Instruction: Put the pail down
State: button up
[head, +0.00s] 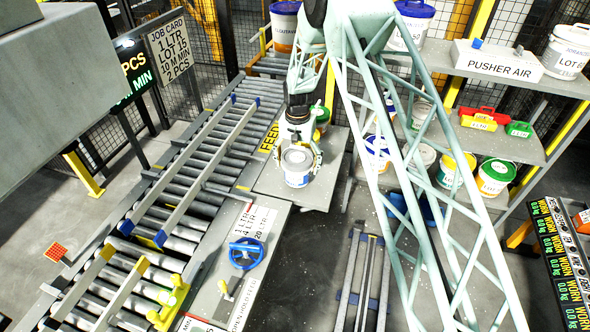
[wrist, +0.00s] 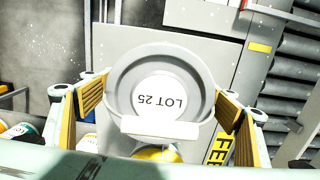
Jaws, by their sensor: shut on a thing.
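A white pail with a grey-rimmed lid (head: 297,160) and a blue band is in my gripper (head: 301,152), at the grey plate (head: 262,184) beside the roller conveyor. In the wrist view the lid (wrist: 123,82) fills the middle, and its label reads LOT 25 upside down. The yellow-padded fingers of my gripper (wrist: 160,100) close on it from both sides. The pail looks upright. Its base is hidden in the wrist view, and I cannot tell whether it touches the plate.
A green-lidded pail (head: 322,114) stands just behind my gripper. The roller conveyor (head: 185,170) marked FEED runs along the left. A shelf rack (head: 452,136) with several pails stands at the right. A blue handwheel (head: 246,253) sits on the panel in front.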

aim_at(295, 147)
jog(key=shift+w+a, duration=0.5)
jog(key=shift+f, duration=0.1)
jog(key=shift+f+p, duration=0.45)
jog(key=shift+f, duration=1.2)
jog(key=shift+f, duration=0.1)
jog(key=o, duration=1.6)
jog(key=shift+s, duration=0.1)
jog(key=shift+r+b, duration=0.9)
jog(key=shift+r, duration=5.2)
jog(key=shift+r, duration=0.1)
